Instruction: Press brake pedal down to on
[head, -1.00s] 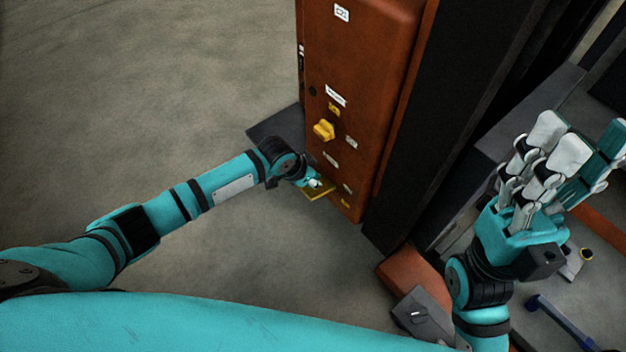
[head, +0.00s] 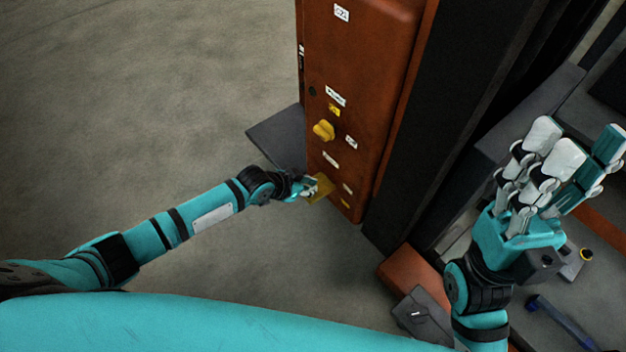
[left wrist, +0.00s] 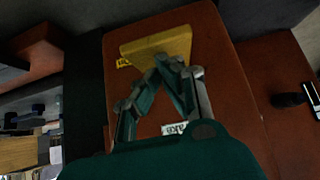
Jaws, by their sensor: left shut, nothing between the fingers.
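The yellow brake pedal (head: 321,189) sticks out low on the face of the orange-red cabinet (head: 372,70). In the left wrist view the pedal (left wrist: 158,45) is a flat yellow plate just beyond my fingertips. My left gripper (head: 311,187) is shut and empty, with its fingertips at the pedal's near edge; I cannot tell whether they touch it. The left wrist view shows its fingers (left wrist: 172,66) drawn together. My right gripper (head: 552,145) is raised at the right, its fingers spread apart and nothing between them.
A yellow knob (head: 323,130) and several white labels sit above the pedal on the cabinet. A dark plate (head: 277,136) lies on the floor at the cabinet's left. A blue-handled tool (head: 560,322) lies at the lower right. The floor at left is open.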

